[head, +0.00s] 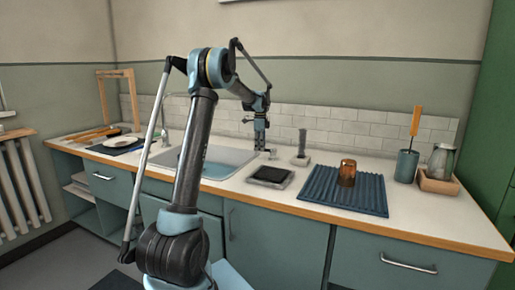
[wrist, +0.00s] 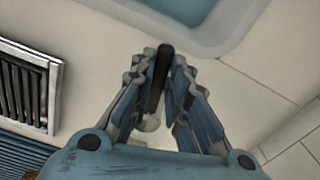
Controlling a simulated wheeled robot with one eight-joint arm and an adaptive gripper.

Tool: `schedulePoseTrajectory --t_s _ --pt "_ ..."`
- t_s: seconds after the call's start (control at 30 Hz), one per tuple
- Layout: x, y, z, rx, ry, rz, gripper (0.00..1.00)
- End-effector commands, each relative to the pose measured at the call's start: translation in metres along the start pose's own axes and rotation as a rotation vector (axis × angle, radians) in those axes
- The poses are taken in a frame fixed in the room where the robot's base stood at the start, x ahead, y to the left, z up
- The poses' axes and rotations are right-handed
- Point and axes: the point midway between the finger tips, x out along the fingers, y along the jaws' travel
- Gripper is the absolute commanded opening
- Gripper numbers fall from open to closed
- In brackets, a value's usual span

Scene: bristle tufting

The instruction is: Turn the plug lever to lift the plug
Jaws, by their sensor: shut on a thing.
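The plug lever (wrist: 157,78) shows in the wrist view as a dark narrow bar between my gripper's fingers. A small pale round part (wrist: 150,123) lies at its lower end. My gripper (wrist: 162,62) is shut on the lever, with its ribbed blue-grey fingers on both sides. In the head view, my gripper (head: 260,149) points down at the counter by the right edge of the sink, and the lever cannot be made out clearly there. The sink (head: 240,156) holds blue water (head: 218,169); the plug is not visible.
A dark-topped tray (head: 270,177) sits right of the sink, with a grey upright object (head: 302,145) behind it. Farther right are a ribbed blue mat (head: 320,190) bearing a brown glass (head: 347,173), a utensil cup (head: 406,166) and a jar (head: 441,161). The tiled wall is close behind.

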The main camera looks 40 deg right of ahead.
Motion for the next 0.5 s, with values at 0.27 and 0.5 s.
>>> schedulePoseTrajectory --t_s 0.27,0.5 --pt "-0.0005 -0.0022 0.006 -0.008 -0.007 -0.005 0.35" --pt "-0.0003 -0.0012 0.0019 -0.003 -0.004 -0.003 0.35"
